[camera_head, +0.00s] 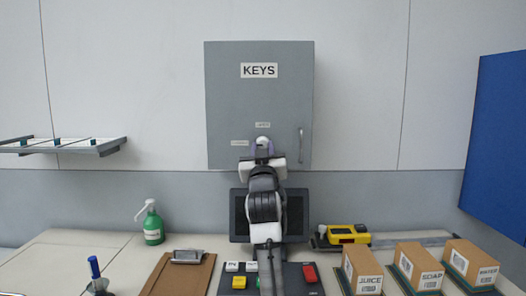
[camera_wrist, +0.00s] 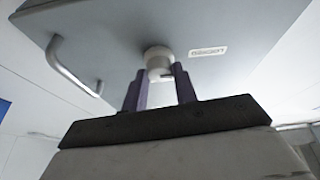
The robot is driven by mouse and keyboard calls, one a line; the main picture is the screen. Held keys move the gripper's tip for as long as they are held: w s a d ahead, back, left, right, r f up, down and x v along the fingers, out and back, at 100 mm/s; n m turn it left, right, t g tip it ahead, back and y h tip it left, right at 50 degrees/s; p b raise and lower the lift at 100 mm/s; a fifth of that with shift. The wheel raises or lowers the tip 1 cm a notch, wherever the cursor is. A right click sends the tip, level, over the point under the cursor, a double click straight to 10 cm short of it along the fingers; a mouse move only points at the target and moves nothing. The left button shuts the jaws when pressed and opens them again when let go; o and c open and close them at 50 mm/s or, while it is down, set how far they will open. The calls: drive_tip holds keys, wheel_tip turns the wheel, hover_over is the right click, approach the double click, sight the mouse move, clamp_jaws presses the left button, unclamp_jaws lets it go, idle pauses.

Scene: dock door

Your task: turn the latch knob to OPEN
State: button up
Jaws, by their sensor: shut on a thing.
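The grey cabinet marked KEYS (camera_head: 225,100) hangs on the wall, its door shut. The pale latch knob (camera_head: 263,140) sits low on its door; it also shows in the wrist view (camera_wrist: 157,56). My gripper (camera_head: 263,148) reaches up to the door, and its purple fingers (camera_wrist: 160,92) are shut on the knob, one on each side. One small label (camera_head: 263,125) is above the knob and another (camera_head: 240,143) is to its left; their words are too small to read. The knob's pointing direction cannot be told.
A vertical bar handle (camera_head: 300,145) is on the door, right of the knob. Below stand a dark screen (camera_head: 238,215), a button panel (camera_head: 312,288), a yellow device (camera_head: 348,234), several cardboard boxes (camera_head: 362,270) and a green pump bottle (camera_head: 153,229).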

drive_tip(key=m+h, duration=0.1)
drive_tip(key=m, duration=0.1)
drive_tip(key=m+h, duration=0.2)
drive_tip(key=m, duration=0.1)
drive_tip(key=shift+a+m+b, duration=0.3)
drive_tip(key=shift+b, duration=0.1)
drive_tip(key=m+g+h, duration=0.1)
drive_tip(key=m, duration=0.2)
drive_tip(key=m+g+h, duration=0.1)
drive_tip(key=m+h, duration=0.1)
drive_tip(key=m, duration=0.2)
drive_tip(key=shift+a+r, duration=0.15)
drive_tip(key=shift+r, duration=0.05)
drive_tip(key=m+g, duration=0.1)
drive_tip(key=m, duration=0.1)
drive_tip(key=m+g+h, duration=0.1)
drive_tip(key=m, duration=0.2)
drive_tip(key=shift+r+m, duration=0.2)
drive_tip(key=shift+m, duration=0.1)
drive_tip(key=shift+m+g+p, duration=0.7)
drive_tip(key=shift+m+p, duration=0.15)
drive_tip(key=shift+m, duration=1.05)
drive_tip(key=o, duration=1)
drive_tip(key=shift+c, duration=0.2)
